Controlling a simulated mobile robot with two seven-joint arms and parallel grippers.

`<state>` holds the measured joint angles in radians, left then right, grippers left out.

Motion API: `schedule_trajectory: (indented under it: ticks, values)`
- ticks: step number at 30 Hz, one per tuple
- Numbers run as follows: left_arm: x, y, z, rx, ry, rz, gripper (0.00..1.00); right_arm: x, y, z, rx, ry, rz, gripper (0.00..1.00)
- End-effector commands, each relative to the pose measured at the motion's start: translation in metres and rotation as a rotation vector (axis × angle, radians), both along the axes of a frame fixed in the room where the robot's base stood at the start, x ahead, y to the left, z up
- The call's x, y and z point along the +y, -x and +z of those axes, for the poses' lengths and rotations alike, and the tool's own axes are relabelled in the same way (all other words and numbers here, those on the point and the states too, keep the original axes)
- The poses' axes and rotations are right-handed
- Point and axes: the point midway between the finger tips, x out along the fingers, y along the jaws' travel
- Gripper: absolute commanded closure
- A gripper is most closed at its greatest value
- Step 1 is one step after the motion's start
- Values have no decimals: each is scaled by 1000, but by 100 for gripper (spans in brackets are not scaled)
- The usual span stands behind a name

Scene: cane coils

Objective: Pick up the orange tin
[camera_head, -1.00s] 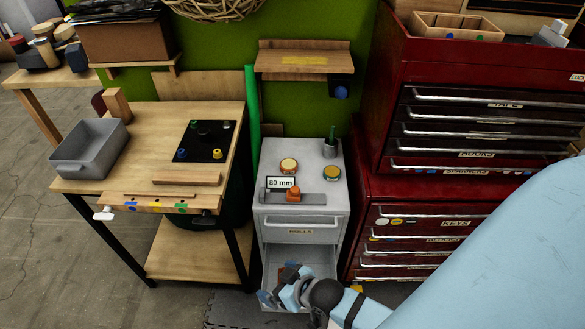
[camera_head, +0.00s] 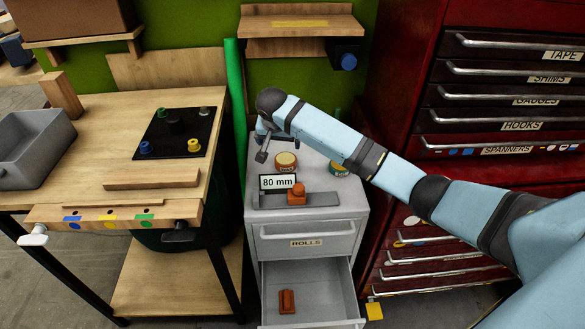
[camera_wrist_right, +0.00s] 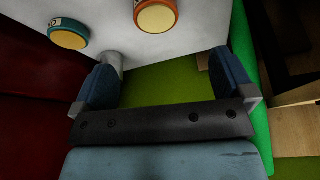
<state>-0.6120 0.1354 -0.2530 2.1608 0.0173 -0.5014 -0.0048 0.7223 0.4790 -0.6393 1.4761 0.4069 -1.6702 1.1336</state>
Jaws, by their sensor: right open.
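The orange tin (camera_head: 286,160), a short round tin with a pale yellow lid, stands upright on the grey cabinet top (camera_head: 345,205). It also shows at the top of the right wrist view (camera_wrist_right: 156,15), outside the jaws. My right gripper (camera_head: 262,148) is above the back left of the cabinet top, just left of and beyond the tin in the head view. Its two blue fingers are wide apart with nothing between them in the right wrist view (camera_wrist_right: 164,80). My left gripper is out of view.
A teal tin (camera_head: 338,168) with a yellow lid stands right of the orange tin, partly behind my right arm. An orange block (camera_head: 296,195) on a grey gauge and an "80 mm" sign (camera_head: 278,182) are in front.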

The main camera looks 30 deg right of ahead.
Motion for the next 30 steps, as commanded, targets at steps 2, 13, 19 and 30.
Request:
schedule_trajectory:
  ticks: [2,13,19,30]
  values:
    - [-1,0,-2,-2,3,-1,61,-4,-3,2,4,6,-24,0]
    - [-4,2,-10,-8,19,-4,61,-21,-21,-54,7,8,-32,0]
    - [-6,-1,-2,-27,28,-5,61,-26,-28,-72,5,7,-29,0]
    - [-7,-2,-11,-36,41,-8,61,-35,-36,-117,5,8,-30,0]
